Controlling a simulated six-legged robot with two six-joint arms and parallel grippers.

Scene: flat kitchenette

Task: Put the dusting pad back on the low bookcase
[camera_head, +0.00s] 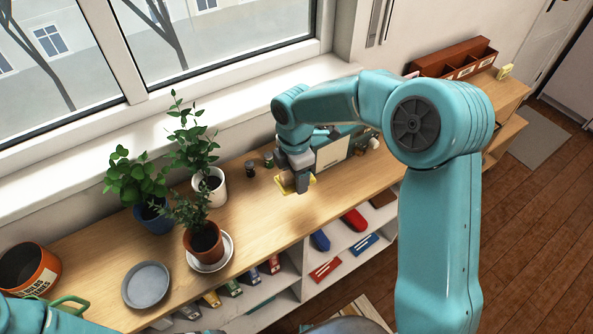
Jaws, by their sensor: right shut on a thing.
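The low bookcase (258,216) has a long light wood top and runs under the window.
Potted plants (206,240) and a grey plate (146,285) stand left of the gripper. Small dark jars (250,168) and a pale box (332,153) stand close behind it. A brown organiser (455,60) and a small yellow block (505,72) are at the far right. Bare wood lies left of the gripper.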

